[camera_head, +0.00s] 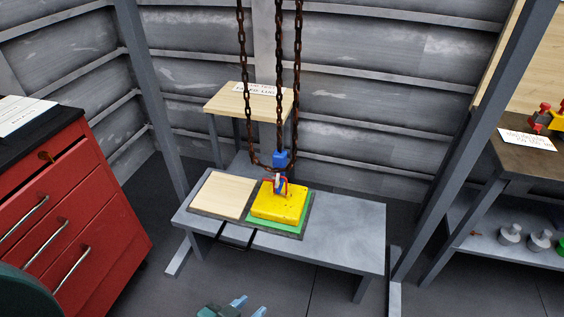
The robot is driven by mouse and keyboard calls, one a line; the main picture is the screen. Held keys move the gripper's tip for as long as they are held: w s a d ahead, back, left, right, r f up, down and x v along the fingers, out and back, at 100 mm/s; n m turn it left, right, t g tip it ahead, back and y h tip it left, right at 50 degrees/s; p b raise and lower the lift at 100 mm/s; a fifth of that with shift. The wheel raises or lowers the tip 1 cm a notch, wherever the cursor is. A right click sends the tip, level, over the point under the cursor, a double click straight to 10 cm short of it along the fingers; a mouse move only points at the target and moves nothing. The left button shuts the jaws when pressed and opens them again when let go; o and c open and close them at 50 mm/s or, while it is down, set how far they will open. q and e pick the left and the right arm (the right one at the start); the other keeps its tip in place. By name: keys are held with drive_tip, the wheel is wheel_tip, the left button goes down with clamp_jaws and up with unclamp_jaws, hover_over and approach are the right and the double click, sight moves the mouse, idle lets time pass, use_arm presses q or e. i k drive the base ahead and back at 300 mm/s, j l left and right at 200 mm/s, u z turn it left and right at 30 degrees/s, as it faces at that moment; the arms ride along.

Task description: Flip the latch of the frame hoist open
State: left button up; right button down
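The frame hoist hangs on rusty chains (279,90) over a low grey bench. A blue block (280,159) sits at the lower end of the chains. Below it, a small red, white and blue hook part (280,184) meets the top of a yellow block (279,204). The latch is too small here to tell whether it is open or shut. My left gripper (249,305) is at the bottom edge, partly cut off, in front of and below the bench. Its two light blue fingertips are apart with nothing between them. My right gripper is not in view.
The yellow block rests on a green plate (295,228) beside a wooden board (222,194). The grey bench (345,240) is bare at right. A wooden table (225,101) stands behind.

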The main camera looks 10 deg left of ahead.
sight(277, 179)
drive_tip(key=i+j+z, duration=0.2)
drive_tip(key=j+z, duration=0.2)
drive_tip(key=j, duration=0.65)
drive_tip(key=j+z, duration=0.4)
drive_tip(key=j, duration=0.65)
drive_tip(key=i, duration=0.55)
